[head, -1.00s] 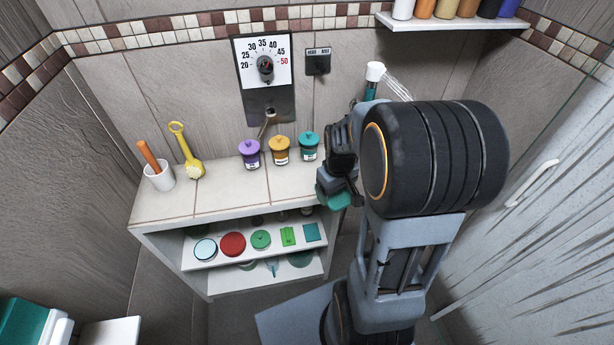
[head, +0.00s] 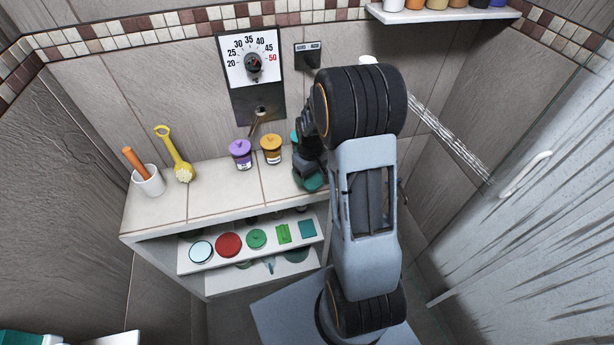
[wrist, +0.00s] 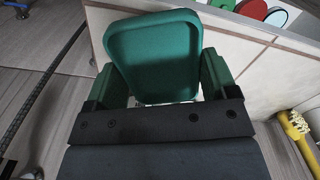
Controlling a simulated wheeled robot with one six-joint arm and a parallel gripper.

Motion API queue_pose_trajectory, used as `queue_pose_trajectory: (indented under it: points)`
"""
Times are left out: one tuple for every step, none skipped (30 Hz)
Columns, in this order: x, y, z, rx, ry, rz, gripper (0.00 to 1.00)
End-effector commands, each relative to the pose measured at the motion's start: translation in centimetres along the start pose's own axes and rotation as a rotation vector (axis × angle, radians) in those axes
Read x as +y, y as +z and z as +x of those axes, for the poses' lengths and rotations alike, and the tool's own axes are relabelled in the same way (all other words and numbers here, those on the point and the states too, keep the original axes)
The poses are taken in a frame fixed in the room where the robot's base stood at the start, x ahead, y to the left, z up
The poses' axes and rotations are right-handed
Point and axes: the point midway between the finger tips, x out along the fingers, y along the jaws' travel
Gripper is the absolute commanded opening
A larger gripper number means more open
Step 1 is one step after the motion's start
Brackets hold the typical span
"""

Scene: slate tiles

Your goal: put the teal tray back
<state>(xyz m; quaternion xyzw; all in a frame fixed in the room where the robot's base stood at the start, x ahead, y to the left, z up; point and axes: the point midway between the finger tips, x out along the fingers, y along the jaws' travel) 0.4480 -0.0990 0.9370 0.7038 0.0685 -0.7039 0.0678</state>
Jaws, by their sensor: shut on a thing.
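The teal tray (wrist: 152,58) fills the middle of the wrist view, a rounded shallow tray held between the two fingers of my gripper (wrist: 160,88). In the head view the tray (head: 309,182) shows as a small teal patch under my gripper (head: 311,160), over the right end of the counter. My arm hides much of both there. I cannot tell whether the tray touches the counter. A flat teal square (head: 307,229) lies at the right end of the pull-out shelf below.
The counter (head: 215,195) holds a purple jar (head: 240,153), an orange jar (head: 271,148), a mostly hidden teal jar (head: 295,137), a yellow brush (head: 174,155) and a white cup (head: 148,180). The shelf bears a red disc (head: 229,244) and other coloured shapes. Water sprays at right (head: 450,138).

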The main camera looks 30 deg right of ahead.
Motion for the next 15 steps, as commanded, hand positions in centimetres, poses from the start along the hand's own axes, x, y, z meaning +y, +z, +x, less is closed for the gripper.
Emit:
queue_pose_trajectory:
  points:
    - [0.0,-0.3,0.3,-0.001,-0.001,-0.001,0.56]
    - [0.0,-0.5,0.5,-0.002,-0.001,0.000,0.56]
    - [0.0,-0.6,0.7,-0.001,0.000,0.000,0.56]
    - [0.0,-0.7,0.8,0.000,0.000,0.000,0.56]
    - [0.0,-0.8,0.8,0.000,0.000,0.000,0.56]
    - [0.0,-0.9,0.9,0.001,0.000,0.000,0.56]
    - [0.0,-1.0,1.1,0.000,0.000,0.000,0.56]
    - [0.0,-1.1,1.3,-0.001,0.000,-0.001,0.56]
    - [0.0,-1.4,1.7,-0.001,-0.001,-0.001,0.56]
    - [0.0,-1.4,2.2,-0.003,-0.002,-0.001,0.56]
    - [0.0,-1.3,2.6,-0.004,-0.002,0.000,0.56]
    - [0.0,-1.4,3.1,-0.003,-0.001,0.000,0.56]
    - [0.0,-1.3,3.5,-0.004,-0.002,0.000,0.56]
    - [0.0,-1.4,3.8,-0.003,-0.001,0.000,0.56]
    - [0.0,-1.4,4.1,-0.001,-0.001,0.000,0.56]
